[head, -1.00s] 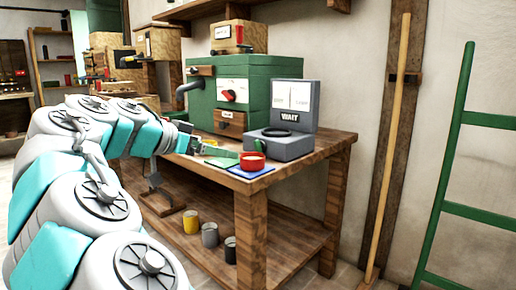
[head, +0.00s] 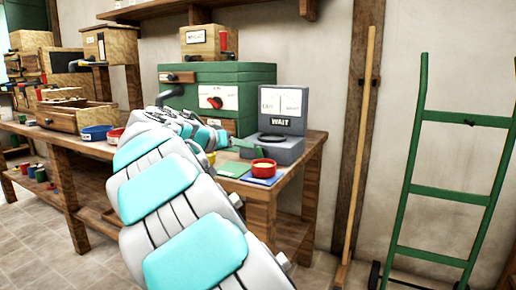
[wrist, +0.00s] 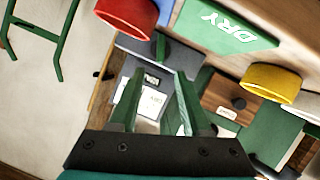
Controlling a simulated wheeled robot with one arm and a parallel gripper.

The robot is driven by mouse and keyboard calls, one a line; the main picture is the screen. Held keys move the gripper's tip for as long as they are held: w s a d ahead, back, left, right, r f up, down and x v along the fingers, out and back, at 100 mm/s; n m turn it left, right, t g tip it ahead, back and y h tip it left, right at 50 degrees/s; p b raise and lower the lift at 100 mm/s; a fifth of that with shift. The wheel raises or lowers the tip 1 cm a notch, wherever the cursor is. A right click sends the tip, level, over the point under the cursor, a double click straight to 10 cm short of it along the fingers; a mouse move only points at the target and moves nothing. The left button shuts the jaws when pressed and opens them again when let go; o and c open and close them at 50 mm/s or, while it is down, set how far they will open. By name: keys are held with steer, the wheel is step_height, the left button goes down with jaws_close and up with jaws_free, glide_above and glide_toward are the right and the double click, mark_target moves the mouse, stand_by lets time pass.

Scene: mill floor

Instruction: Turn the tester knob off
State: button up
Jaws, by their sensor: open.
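A green machine (head: 255,78) stands on the workbench, with a red knob (head: 215,102) on its white front panel.
A red cup (head: 263,168) stands at the bench's front corner, and shows in the wrist view (wrist: 128,14) with a green DRY card (wrist: 225,30) and a yellow cup (wrist: 272,82). A green hand truck (head: 455,190) and a pole (head: 362,150) stand right. Floor is open front left.

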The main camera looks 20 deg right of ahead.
mark_target(257, 151)
steer(key=shift+x, duration=3.95)
jaws_close()
